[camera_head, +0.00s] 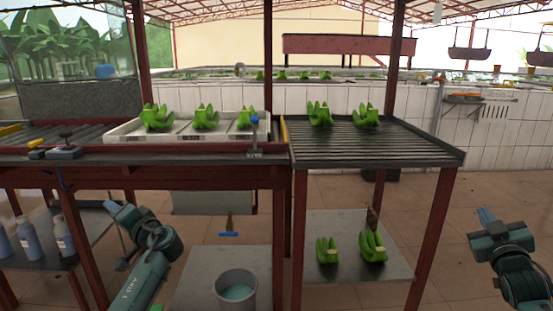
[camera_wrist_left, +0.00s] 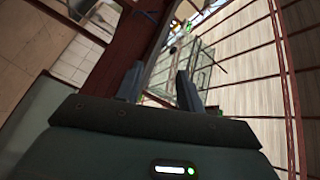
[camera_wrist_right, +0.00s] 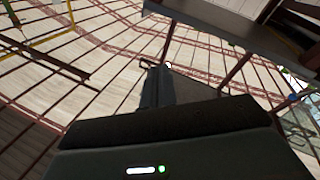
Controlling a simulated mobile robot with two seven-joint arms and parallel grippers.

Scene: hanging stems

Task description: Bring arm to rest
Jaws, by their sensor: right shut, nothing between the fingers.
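My left gripper (camera_head: 116,208) is at the lower left in the head view, in front of the table frame and near the low shelf with bottles. In the left wrist view its two fingers (camera_wrist_left: 159,88) stand apart with nothing between them. My right gripper (camera_head: 486,216) is at the right edge of the head view, over open floor and clear of the roller table. In the right wrist view its fingers (camera_wrist_right: 158,86) are together and empty. Both grippers point upward, away from the bananas.
Green banana bunches lie in a white tray (camera_head: 115,133), on the roller table (camera_head: 400,148) and on its lower shelf (camera_head: 345,225). A grey bucket (camera_head: 236,288) stands low in the middle. Bottles (camera_head: 63,235) stand at left. Tiled floor (camera_head: 450,200) is free at right.

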